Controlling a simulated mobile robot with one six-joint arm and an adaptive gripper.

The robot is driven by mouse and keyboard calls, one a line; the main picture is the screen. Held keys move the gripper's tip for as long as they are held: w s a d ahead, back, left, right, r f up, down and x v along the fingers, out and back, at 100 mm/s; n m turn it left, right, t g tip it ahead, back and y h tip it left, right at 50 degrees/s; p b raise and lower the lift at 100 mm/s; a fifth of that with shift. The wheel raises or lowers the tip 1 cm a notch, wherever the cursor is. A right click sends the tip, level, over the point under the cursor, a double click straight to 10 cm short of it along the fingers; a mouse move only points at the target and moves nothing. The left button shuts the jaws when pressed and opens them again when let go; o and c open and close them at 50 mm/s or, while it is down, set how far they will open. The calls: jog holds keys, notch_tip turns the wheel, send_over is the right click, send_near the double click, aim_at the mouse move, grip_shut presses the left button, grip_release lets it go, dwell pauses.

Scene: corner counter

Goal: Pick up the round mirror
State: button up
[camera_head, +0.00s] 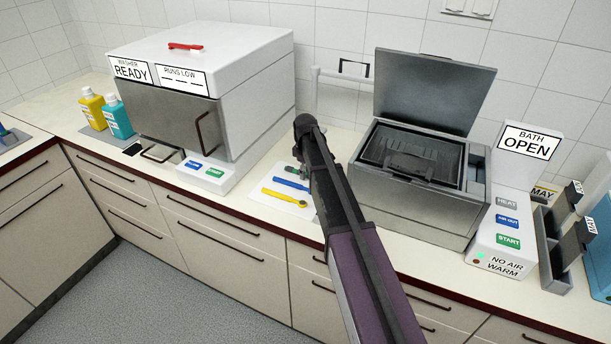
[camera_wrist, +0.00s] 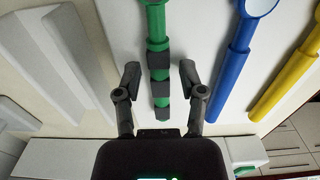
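Three long-handled tools lie side by side on a white mat (camera_head: 268,195) in the head view: green (camera_head: 296,171), blue (camera_head: 291,184) and yellow (camera_head: 284,197). In the wrist view the green handle (camera_wrist: 157,30), with dark grip bands, lies between the fingers of my gripper (camera_wrist: 163,85). The fingers are apart, with a gap on each side of the handle. The blue tool (camera_wrist: 238,62) ends in a pale round head, cut by the top edge. The yellow tool (camera_wrist: 290,85) is to its right. The green tool's head is out of frame, so I cannot tell which is the round mirror.
The white washer (camera_head: 215,60) stands left of the mat. The steel bath (camera_head: 415,190) stands right of it with its lid (camera_head: 430,90) raised. Yellow (camera_head: 92,110) and teal (camera_head: 116,118) bottles stand far left. A grey rack (camera_head: 550,250) is at right.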

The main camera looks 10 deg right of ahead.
grip_shut()
jog(key=shift+r, duration=0.15)
notch_tip(320, 180, up, 3)
jog(key=p, duration=0.3)
jog(key=shift+r+p, duration=0.2)
jog(key=shift+p, duration=0.15)
jog(key=s, duration=0.5)
jog(key=s+a+r+p, duration=0.1)
jog(key=s, duration=0.4)
jog(key=s+a, duration=0.1)
jog(key=s, duration=0.5)
jog(key=shift+a+r, duration=0.1)
jog(key=shift+r, duration=0.05)
